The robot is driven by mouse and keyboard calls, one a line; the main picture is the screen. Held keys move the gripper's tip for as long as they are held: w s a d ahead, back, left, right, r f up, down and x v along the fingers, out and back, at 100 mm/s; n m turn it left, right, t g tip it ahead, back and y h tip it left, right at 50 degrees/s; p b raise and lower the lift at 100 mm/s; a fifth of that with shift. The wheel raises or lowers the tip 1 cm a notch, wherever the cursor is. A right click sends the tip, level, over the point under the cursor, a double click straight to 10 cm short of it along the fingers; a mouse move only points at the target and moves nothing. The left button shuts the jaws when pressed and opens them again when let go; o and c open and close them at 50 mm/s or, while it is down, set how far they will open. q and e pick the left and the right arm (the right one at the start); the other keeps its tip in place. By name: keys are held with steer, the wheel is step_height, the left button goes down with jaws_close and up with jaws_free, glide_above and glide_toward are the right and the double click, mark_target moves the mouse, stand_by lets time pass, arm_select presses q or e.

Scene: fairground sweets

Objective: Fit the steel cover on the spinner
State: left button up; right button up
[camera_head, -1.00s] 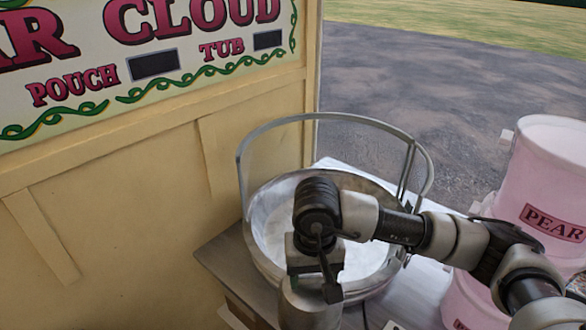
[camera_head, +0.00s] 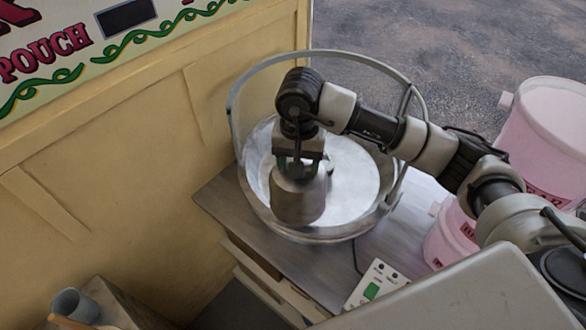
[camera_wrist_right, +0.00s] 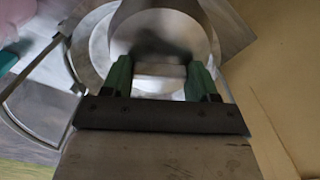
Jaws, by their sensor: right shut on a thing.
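The steel cover (camera_head: 299,196) is a plain grey cylinder. My right gripper (camera_head: 298,168) is shut on its top and holds it upright over the front left part of the wide steel bowl (camera_head: 352,190). In the right wrist view the green-padded fingers of the right gripper (camera_wrist_right: 160,76) stand either side of a grip on the cover, with the round bowl beyond. The spinner head in the bowl is mostly hidden behind the cover and gripper. I cannot tell whether the cover touches anything below. My left gripper is not in view.
A clear guard with a metal rim (camera_head: 318,55) rises around the back of the bowl. Pink tubs (camera_head: 545,135) stand at the right. A control box with a green switch (camera_head: 377,285) is in front. A yellow panel (camera_head: 130,180) closes the left side.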

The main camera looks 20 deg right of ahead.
steer(key=w+d+f+b, duration=0.3)
steer(key=w+d+b, duration=0.3)
steer(key=w+d, duration=1)
steer(key=f+b, duration=0.2)
steer(key=f, duration=0.1)
steer(key=w+a+f+b, duration=0.1)
steer(key=f+b, duration=0.1)
steer(key=f, duration=0.1)
steer(key=f+b, duration=0.2)
steer(key=f, duration=0.2)
steer(key=shift+w+a, duration=0.3)
steer(key=shift+f+b, duration=0.7)
steer(key=shift+f, duration=0.2)
steer(key=shift+f+b, duration=0.4)
steer(key=shift+b, duration=0.5)
stand_by(0.6)
